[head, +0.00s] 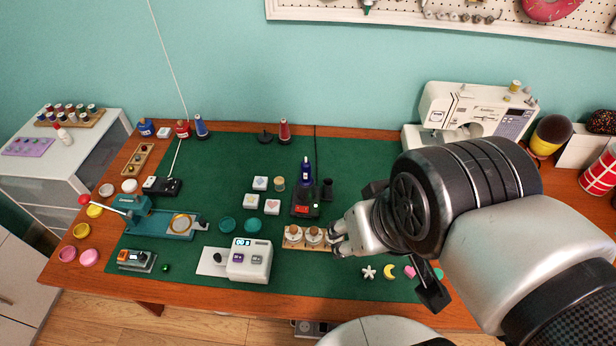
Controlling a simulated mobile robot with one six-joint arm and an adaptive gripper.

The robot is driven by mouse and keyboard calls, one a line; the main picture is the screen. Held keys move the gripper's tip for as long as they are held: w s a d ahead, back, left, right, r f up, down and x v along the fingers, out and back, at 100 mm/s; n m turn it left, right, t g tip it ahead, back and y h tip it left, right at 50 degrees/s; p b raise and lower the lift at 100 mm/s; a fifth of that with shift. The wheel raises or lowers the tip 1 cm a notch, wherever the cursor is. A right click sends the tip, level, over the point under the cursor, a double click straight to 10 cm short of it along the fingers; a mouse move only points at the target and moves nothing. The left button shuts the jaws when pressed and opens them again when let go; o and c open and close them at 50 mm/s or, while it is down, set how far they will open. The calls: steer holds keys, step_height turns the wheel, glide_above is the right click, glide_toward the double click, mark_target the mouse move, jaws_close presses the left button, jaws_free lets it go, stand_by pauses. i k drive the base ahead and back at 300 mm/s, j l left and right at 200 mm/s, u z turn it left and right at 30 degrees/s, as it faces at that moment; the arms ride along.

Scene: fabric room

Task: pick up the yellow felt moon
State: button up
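The yellow felt moon (391,272) is a small crescent lying on the green mat (215,284) near the front right of the table. It sits between a white flower shape (369,272) and a pink heart shape (409,271). The moon is apart from the gripper and in plain view.
A green shape (438,274) lies right of the heart, close to my arm. A white device (250,260) with a display stands left of the jars. A sewing machine (470,112) stands at the back right. The mat in front of the jar stand is clear.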

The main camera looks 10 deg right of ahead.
mark_target(387, 275)
steer(key=k+l+z, duration=0.1)
steer(key=l+z, duration=0.45)
steer(key=z, duration=0.15)
steer(key=l+z, duration=0.35)
steer(key=k, duration=0.05)
